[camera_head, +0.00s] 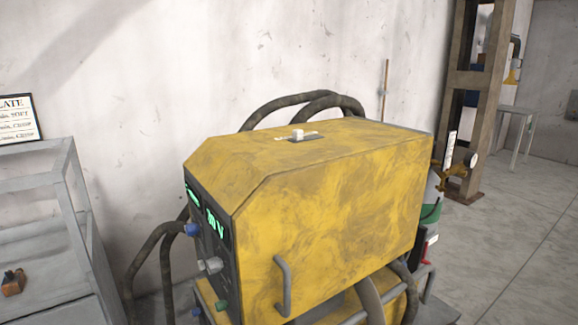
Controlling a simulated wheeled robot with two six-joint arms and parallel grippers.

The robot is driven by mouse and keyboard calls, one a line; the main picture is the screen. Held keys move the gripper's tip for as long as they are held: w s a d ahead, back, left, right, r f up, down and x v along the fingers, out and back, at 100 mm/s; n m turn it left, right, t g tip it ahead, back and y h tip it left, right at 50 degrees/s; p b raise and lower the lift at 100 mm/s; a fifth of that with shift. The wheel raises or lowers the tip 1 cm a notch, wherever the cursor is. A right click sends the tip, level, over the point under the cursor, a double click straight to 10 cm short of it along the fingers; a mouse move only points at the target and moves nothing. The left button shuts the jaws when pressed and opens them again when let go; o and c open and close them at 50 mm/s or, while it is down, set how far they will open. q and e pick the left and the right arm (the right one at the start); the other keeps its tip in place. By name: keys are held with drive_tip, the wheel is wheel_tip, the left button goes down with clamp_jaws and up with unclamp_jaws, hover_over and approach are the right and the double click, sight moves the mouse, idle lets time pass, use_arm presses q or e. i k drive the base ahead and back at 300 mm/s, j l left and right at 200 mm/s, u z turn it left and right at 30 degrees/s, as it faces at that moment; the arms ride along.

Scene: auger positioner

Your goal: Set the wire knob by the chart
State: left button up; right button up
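A yellow welding-type machine (330,200) stands in the middle. Its dark front panel (222,258) faces left and is seen at a steep angle. The panel carries a blue knob (192,230), a grey knob (211,265) and a green knob or connector (221,305). I cannot tell which is the wire knob, and their settings are not readable. A green lit display (214,222) ends in "V". A framed chart (18,118) hangs on the wall at the left edge. It is cut off, with "LATE" readable at its top. Neither gripper is in view.
A grey metal-framed bench (62,162) stands at left with a small orange item (13,283) on it. A white knob (297,134) sits on the machine's top. Dark hoses (140,262) loop beside the panel. A gas bottle (432,200) stands behind. Open floor (500,240) lies right.

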sight(193, 229)
drive_tip(key=i+j+z, duration=0.2)
drive_tip(key=j, duration=0.4)
drive_tip(key=j+z, duration=0.15)
drive_tip(key=j, duration=0.45)
